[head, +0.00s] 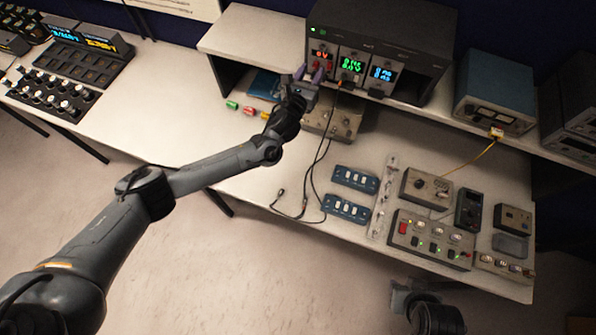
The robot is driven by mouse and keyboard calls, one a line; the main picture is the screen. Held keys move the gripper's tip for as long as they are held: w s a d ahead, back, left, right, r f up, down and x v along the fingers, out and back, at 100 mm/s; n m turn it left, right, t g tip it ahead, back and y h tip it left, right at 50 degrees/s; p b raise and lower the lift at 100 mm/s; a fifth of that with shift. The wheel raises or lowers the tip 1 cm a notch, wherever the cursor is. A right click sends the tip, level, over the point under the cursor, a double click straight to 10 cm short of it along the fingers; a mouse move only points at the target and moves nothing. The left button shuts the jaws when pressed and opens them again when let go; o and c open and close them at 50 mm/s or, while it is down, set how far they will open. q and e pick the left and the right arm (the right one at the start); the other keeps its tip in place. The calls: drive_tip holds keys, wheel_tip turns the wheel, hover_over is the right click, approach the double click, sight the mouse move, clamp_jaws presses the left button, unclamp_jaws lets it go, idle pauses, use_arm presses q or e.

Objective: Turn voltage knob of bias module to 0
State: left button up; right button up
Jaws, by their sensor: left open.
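A dark instrument rack (425,50) stands on the shelf at the back, with three lit modules in its front. The left module (320,54) has a red display that seems to read 0 V. The middle module (351,63) has a green display, the right one (383,73) a blue display. The labels and the voltage knob are too small to tell, so I cannot say which is the bias module. My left gripper (306,75) is open just in front of the left module's lower part. Contact cannot be told. My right gripper (402,296) shows partly at the bottom right, away from the rack.
A metal box (340,122) with black cables sits below the rack. Blue switch boxes (354,179) and grey control boxes (430,240) cover the bench's right part. A blue meter (495,92) stands on the shelf. The left stretch of bench (165,75) is mostly clear.

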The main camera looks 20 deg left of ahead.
use_arm(q)
drive_tip(key=s+b, duration=0.1)
drive_tip(key=s, duration=0.9)
drive_tip(key=s+d+f+n+g+p, duration=0.1)
drive_tip(key=s+d+f+n+g, duration=0.1)
drive_tip(key=s+f, duration=0.4)
drive_tip(key=s+d+f+n+g+p, duration=0.1)
drive_tip(key=s+d+f+n+g, duration=0.2)
drive_tip(key=s+f, duration=0.4)
drive_tip(key=shift+s+f, duration=0.3)
drive_tip(key=shift+s, duration=0.95)
drive_tip(key=shift+f, duration=0.1)
